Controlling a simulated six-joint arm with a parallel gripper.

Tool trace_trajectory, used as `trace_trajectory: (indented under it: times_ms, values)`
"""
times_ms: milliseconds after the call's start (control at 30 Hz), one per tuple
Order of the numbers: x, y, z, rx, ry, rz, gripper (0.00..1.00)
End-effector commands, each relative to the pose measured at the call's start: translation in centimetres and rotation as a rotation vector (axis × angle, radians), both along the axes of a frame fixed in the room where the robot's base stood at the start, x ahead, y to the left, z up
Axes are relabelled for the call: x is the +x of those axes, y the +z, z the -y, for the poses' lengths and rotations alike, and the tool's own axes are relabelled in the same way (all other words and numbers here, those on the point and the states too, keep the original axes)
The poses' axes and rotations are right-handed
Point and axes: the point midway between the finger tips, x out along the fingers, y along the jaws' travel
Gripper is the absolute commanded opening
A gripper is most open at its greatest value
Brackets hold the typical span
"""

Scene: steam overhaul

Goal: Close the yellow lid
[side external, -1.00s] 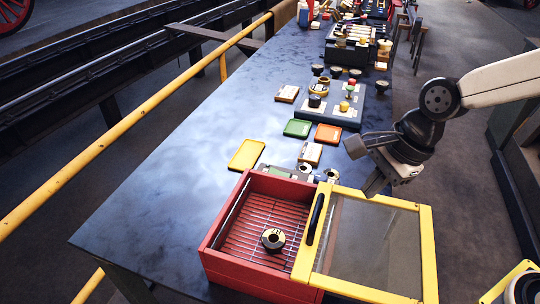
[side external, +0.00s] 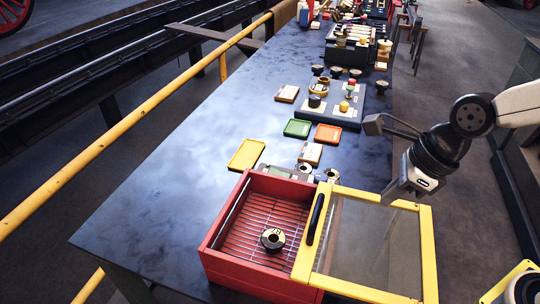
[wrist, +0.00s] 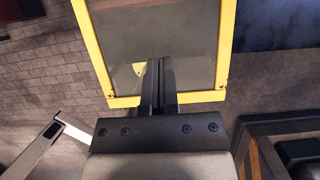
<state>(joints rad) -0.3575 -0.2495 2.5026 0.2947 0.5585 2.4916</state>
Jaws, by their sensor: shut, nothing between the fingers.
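The yellow lid (side external: 433,255) is a yellow frame around a dark glass pane with a black handle (side external: 315,219). It is folded open to the right of the red box (side external: 225,250), whose inside is uncovered. A dark round part with a bright ring (side external: 273,239) sits on the wire rack in the box. My gripper (side external: 388,196) is at the lid's far right corner, shut and empty. In the wrist view, its fingers (wrist: 158,65) overlap the lid's lower frame bar and pane (wrist: 200,40). I cannot tell whether they touch the lid.
Yellow (side external: 246,155), green (side external: 298,128) and orange (side external: 328,134) trays lie beyond the box. A dark block with knobs (side external: 335,112) stands farther back. The bench's left side (side external: 165,200) is clear. The lid reaches past the bench's right edge.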

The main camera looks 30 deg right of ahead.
Motion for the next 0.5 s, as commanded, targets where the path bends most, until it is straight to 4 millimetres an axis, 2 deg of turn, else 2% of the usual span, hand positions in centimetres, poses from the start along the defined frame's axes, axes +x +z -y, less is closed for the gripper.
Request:
trace_trajectory:
  times_ms: [267,500]
  values:
    - [0.3,-1.2,-0.3,-0.002,0.004,-0.003,0.0]
    - [0.8,-3.0,-0.9,-0.001,0.004,-0.003,0.0]
